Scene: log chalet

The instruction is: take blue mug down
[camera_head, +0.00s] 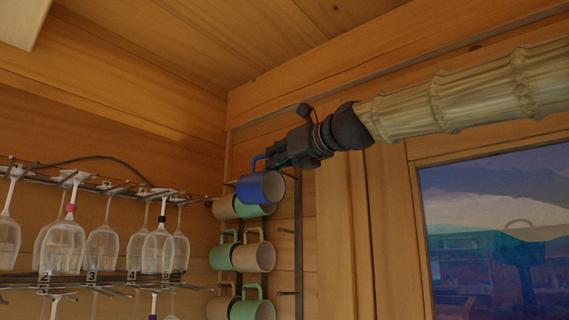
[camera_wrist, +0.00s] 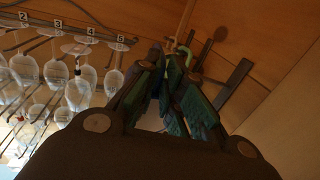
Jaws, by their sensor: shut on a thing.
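The blue mug (camera_head: 262,188) is at the top of a mug rack on the wooden wall in the head view, with its handle up and to the left. My gripper (camera_head: 272,160) reaches in from the right and is shut on the blue mug at its upper side, near the handle. The exact contact is hard to see. In the wrist view my gripper's green-padded fingers (camera_wrist: 178,92) are close together and hide most of what they hold. I cannot tell whether the mug still touches its peg.
Green mugs (camera_head: 223,256) and tan mugs (camera_head: 254,257) hang below and behind the blue mug. Several wine glasses (camera_head: 103,248) hang on a wire rack at the left. A bare peg (camera_head: 289,293) sticks out at the rack's right. A window (camera_head: 495,225) is at the right.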

